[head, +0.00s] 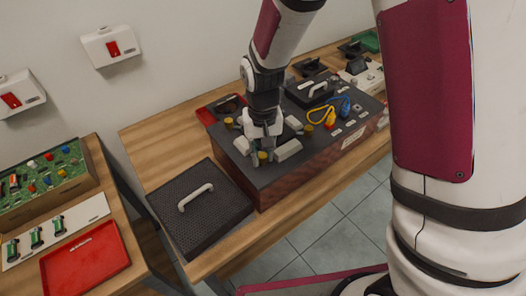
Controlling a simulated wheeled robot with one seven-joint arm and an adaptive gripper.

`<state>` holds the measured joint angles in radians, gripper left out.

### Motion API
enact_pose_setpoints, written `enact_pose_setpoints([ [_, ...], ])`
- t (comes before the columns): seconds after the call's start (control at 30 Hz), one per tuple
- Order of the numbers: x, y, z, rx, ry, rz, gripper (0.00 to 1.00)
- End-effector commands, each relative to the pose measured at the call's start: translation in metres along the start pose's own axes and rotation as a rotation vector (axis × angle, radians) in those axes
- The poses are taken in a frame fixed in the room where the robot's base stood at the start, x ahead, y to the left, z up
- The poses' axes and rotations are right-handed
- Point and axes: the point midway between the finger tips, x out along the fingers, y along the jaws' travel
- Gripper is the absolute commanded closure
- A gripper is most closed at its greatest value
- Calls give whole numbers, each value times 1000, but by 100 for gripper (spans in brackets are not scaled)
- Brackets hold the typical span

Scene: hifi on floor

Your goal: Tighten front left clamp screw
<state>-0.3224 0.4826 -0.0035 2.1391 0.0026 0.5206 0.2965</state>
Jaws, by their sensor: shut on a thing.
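The hi-fi unit, a dark box with a reddish-brown side (276,178), stands on the wooden table. Several small yellow knobs that look like clamp screws sit on its left part. One yellow screw (263,156) is at the fingertips of my gripper (259,152), near the front left of the box. Another yellow screw (228,121) is behind it to the left, and one (308,130) is to the right. My gripper points down and is shut on the front screw. The fingers hide part of that screw. Light grey blocks (288,149) lie beside the gripper.
A black perforated cover with a handle (201,209) lies left of the box. Yellow and blue cables (338,109) lie on the box's right part. A red tray (86,262) and a green board (42,180) are on the left table. White boxes (111,46) hang on the wall.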

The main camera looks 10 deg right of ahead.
Motion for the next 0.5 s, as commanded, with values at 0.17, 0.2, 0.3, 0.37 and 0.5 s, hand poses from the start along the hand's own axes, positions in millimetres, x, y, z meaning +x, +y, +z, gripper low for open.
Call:
enact_pose_setpoints([
  [0.17, -2, -1, 1, 153, 0, -1, 100],
  [0.2, -2, -1, 1, 185, 0, -1, 100],
  [0.3, -2, -1, 1, 258, 1, -1, 100],
  [0.37, -2, -1, 1, 297, 1, -2, 100],
  [0.5, -1, -1, 0, 368, 2, -2, 100],
])
